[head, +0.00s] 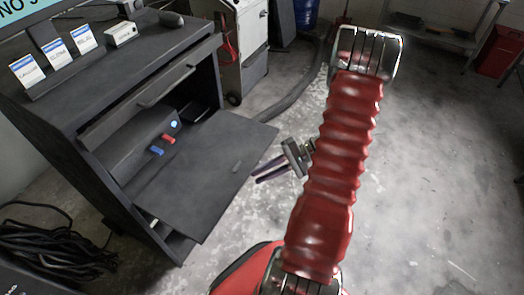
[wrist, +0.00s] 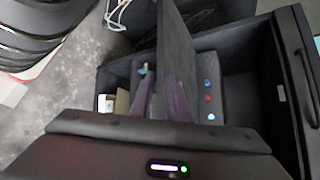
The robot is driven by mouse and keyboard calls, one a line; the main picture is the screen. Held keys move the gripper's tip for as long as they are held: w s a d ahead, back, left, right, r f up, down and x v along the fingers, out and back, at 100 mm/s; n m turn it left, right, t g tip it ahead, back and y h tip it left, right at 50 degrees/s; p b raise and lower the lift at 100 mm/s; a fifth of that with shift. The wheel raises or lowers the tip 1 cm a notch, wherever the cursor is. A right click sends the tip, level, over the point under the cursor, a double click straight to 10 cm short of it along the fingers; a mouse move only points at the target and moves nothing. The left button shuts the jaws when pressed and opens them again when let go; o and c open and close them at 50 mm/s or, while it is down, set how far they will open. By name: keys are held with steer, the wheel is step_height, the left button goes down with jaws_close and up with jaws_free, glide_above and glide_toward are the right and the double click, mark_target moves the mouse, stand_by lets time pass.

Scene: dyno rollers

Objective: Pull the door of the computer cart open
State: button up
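The computer cart (head: 62,110) is a dark grey cabinet at the left of the head view. The interior is exposed. In the wrist view the door (wrist: 175,40) is a dark panel rising from the fingers. My gripper (head: 258,176) is just right of the door's outer edge, pointing left. Whether a finger touches the door cannot be told.
Blue and red connectors (head: 163,146) show inside the cart. A closed drawer (head: 150,95) sits above the opening. Coiled black cables (head: 50,245) lie at lower left. A white cabinet (head: 243,45) stands behind. The concrete floor (head: 420,170) at right is clear.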

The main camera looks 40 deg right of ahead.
mark_target(262, 152)
steer(key=d+f+m+t+h, duration=0.1)
steer(key=d+f+t+h, duration=0.1)
steer(key=d+f+t, duration=0.2)
steer(key=s+d+f+m+t+h, duration=0.1)
steer(key=d+f+m+t+h, duration=0.1)
steer(key=d+f+t, duration=0.3)
steer(key=d+t+h, duration=0.1)
steer(key=d+t, duration=0.3)
steer(key=d, duration=0.1)
steer(key=shift+s+d+h, duration=0.15)
steer(key=shift+d+h, duration=0.15)
steer(key=x, duration=1.4)
steer(key=shift+s+f, duration=0.1)
jaws_close()
steer(key=shift+s+f, duration=0.1)
steer(key=shift+f, duration=0.1)
stand_by(0.8)
